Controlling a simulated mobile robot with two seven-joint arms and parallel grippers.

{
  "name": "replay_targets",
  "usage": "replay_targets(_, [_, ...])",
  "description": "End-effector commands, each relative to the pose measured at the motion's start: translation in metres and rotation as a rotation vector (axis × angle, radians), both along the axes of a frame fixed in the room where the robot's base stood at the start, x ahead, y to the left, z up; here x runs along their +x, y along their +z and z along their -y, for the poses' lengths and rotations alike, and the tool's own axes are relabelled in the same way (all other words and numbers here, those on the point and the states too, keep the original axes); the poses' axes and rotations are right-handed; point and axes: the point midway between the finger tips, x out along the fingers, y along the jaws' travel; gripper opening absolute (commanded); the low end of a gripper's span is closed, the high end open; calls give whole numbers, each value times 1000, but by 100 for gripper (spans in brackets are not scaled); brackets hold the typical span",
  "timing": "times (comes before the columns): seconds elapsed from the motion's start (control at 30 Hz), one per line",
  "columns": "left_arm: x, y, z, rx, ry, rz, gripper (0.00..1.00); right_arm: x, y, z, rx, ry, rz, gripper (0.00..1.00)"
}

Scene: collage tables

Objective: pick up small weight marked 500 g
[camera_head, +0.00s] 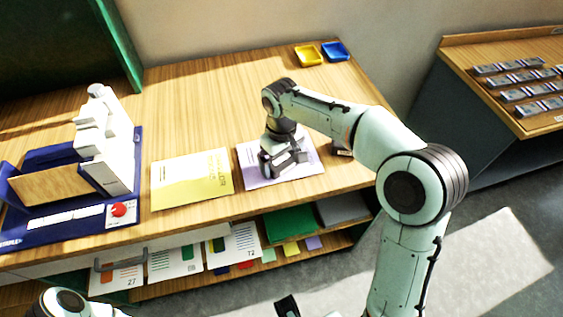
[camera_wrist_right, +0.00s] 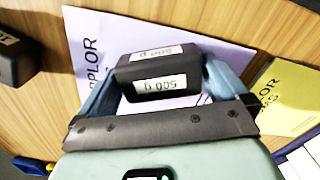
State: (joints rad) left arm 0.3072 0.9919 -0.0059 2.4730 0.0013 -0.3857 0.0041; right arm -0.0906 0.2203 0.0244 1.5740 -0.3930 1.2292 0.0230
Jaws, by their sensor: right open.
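The small dark weight marked 500 g (camera_wrist_right: 160,75) shows in the right wrist view, with white labels on two faces. It lies over a pale purple booklet (camera_head: 304,165). My right gripper (camera_head: 284,166) is open and low over this booklet, with one blue-grey finger on each side of the weight. The right finger looks very near or touching it; I cannot tell which. In the head view the gripper mostly hides the weight. A dark piece at the bottom edge of the head view may be part of my left gripper (camera_head: 287,306); its jaws cannot be made out.
A second dark block (camera_wrist_right: 14,55) with a label lies beside the purple booklet. A yellow booklet (camera_head: 192,179) lies to the left, then a blue stand (camera_head: 70,227) with white blocks. Yellow (camera_head: 308,55) and blue (camera_head: 335,51) trays sit at the back. The wooden tabletop's middle is clear.

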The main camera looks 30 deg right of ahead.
Motion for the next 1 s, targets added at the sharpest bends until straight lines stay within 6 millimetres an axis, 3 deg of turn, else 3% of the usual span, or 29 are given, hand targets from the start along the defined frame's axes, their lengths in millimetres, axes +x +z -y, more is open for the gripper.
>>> replay_targets(0.2, [0,0,0,0,0,0,100,0,0,0,0,0,1,100])
replay_targets(0.37, [0,0,0,0,0,0,100,0,0,0,0,0,1,48])
replay_targets(0.4, [0,0,0,0,0,0,100,0,1,0,1,0,3,42])
replay_targets(0.77, [0,2,0,0,0,0,100,1,8,0,0,0,4,42])
replay_targets(1.0, [3,9,0,0,0,3,100,2,44,0,1,0,10,42])
